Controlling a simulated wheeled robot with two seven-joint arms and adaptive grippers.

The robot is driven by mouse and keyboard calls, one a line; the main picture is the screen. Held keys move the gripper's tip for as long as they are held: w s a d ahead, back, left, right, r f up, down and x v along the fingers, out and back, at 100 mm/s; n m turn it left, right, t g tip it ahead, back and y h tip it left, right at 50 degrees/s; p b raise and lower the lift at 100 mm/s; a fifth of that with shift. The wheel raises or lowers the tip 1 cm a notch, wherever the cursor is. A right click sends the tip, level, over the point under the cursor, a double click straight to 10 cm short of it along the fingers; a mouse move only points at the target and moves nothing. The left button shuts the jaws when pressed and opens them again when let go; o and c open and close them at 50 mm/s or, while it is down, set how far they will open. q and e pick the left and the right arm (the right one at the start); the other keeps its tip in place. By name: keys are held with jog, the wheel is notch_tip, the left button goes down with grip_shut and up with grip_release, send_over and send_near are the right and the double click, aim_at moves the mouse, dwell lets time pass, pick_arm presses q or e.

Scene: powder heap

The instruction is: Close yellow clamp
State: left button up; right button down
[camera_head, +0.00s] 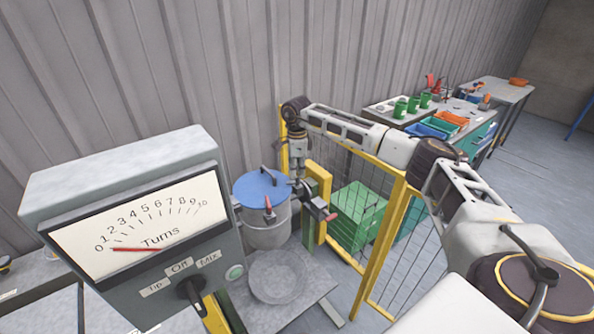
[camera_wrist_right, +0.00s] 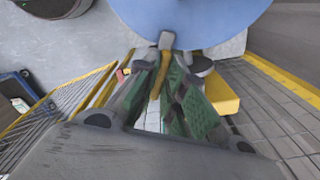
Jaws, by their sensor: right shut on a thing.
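The drum (camera_head: 265,222) is grey, with a blue lid (camera_head: 258,186), and stands beside the yellow post (camera_head: 318,178). My right gripper (camera_head: 297,182) points down at the lid's right edge. In the right wrist view, its green-padded fingers (camera_wrist_right: 166,80) are shut on a thin yellow bar with a grey end (camera_wrist_right: 166,41), which looks like part of the yellow clamp. The blue lid (camera_wrist_right: 195,18) lies just beyond the fingertips. The rest of the clamp is hidden by the gripper, so I cannot tell how far it is closed. My left gripper is not in view.
A control box with a "Turns" dial (camera_head: 140,225) stands at the front left. A yellow mesh fence (camera_head: 385,235) runs right of the drum, with a green crate (camera_head: 358,215) behind it. A round grey plate (camera_head: 277,284) lies before the drum. The corrugated wall is close behind.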

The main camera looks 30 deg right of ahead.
jog(key=shift+r, duration=0.1)
jog(key=c, duration=1.5)
grip_release()
jog(key=shift+r, duration=0.1)
notch_tip(320, 180, up, 12)
jog(key=shift+f, duration=0.15)
